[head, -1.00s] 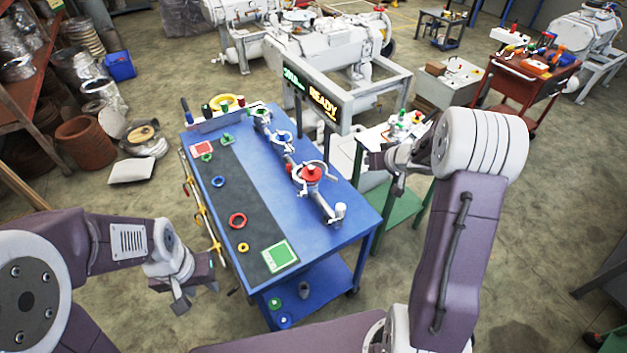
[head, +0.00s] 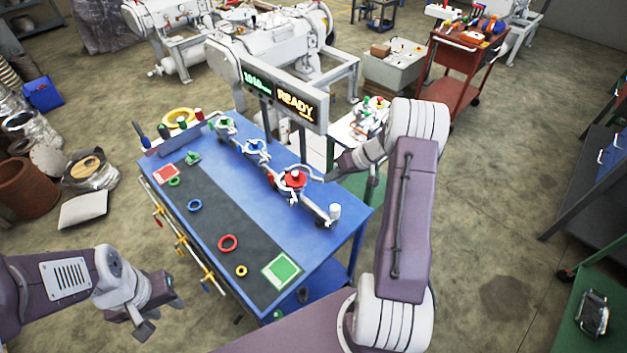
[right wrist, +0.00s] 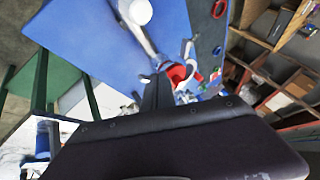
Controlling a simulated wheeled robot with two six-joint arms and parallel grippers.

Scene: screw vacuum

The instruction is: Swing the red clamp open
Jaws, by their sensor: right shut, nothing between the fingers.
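The red-topped clamp (head: 293,180) sits on the metal pipe line along the right side of the blue table. Pale curved metal arms show around it; whether it is latched is too small to tell. It also shows in the right wrist view (right wrist: 178,74), partly hidden behind my dark gripper. My right gripper (head: 330,178) is shut and empty, just right of the red clamp with its tip close to the clamp's right side; I cannot tell whether they touch. My left gripper (head: 160,316) is open and empty, off the table's near left.
A blue clamp (head: 257,147) and a green clamp (head: 225,124) sit farther back on the line. A READY display (head: 296,104) stands behind the table. A dark mat (head: 215,210) holds coloured rings and a green pad (head: 282,270). A white post (head: 334,211) ends the line.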

